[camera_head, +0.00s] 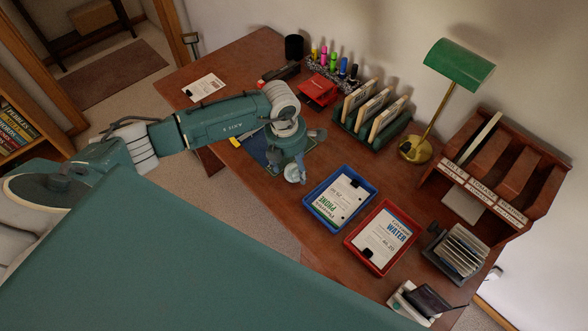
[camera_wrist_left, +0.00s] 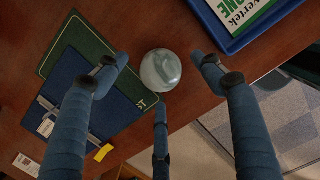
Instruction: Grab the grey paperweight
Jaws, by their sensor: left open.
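The grey paperweight (camera_wrist_left: 160,70) is a round, glassy ball on the brown desk. In the left wrist view it sits between the spread fingers of my left gripper (camera_wrist_left: 162,82), with gaps around it. The gripper is open and holds nothing. In the head view my left gripper (camera_head: 290,162) points down over the desk's front edge, and the paperweight (camera_head: 292,174) shows as a pale round shape beside its fingers, partly hidden. My right gripper is not in view.
Green and blue folders (camera_wrist_left: 88,85) lie left of the paperweight. A blue tray (camera_head: 368,187) stands close on its right, with a red tray (camera_head: 349,240) beyond. A green lamp (camera_head: 458,65), card rack (camera_head: 373,128) and wooden sorter (camera_head: 520,150) stand farther back.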

